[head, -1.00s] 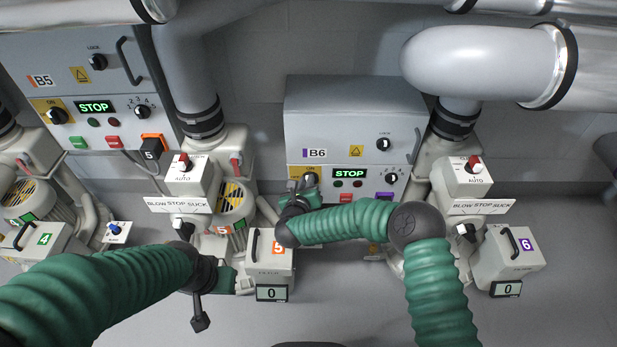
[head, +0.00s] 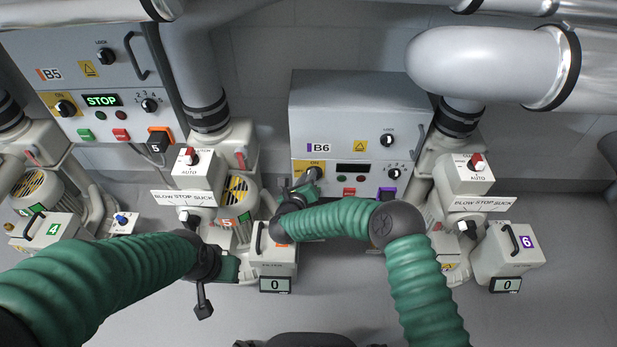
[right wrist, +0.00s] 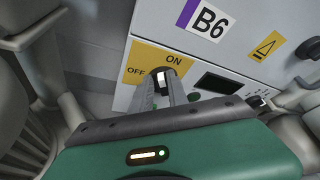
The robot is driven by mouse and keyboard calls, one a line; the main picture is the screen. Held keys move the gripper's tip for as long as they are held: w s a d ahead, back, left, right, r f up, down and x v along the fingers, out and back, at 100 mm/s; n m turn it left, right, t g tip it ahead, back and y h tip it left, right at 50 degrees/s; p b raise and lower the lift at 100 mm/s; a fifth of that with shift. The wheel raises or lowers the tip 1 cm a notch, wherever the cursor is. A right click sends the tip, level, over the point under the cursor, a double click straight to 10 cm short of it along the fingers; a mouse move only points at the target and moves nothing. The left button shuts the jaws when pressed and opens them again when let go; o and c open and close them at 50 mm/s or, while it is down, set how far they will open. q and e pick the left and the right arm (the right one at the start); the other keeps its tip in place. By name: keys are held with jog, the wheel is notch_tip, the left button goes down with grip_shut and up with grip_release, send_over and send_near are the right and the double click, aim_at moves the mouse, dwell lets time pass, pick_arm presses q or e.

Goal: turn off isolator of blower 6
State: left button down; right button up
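The blower 6 control box (head: 350,115) carries the B6 label and stands on the right of the head view. Its isolator knob (right wrist: 160,75) sits on a yellow ON/OFF plate (right wrist: 140,60) at the box's lower left. My right gripper (head: 312,176) is at this knob, and in the right wrist view its two fingers (right wrist: 162,92) are on either side of the knob, closed on it. The fingers partly hide the knob. The B6 display (head: 352,169) is dark. My left gripper (head: 204,304) hangs near the blower 5 filter box, away from B6; its finger opening is unclear.
The B5 control box (head: 90,70) at left shows a lit STOP display (head: 102,100). Blower 5's filter box (head: 272,255) lies below my right forearm. Blower 6's filter box (head: 508,252) is at right. Large pipes (head: 480,65) cross the top. Floor is clear at lower right.

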jog(key=shift+o, duration=1.4)
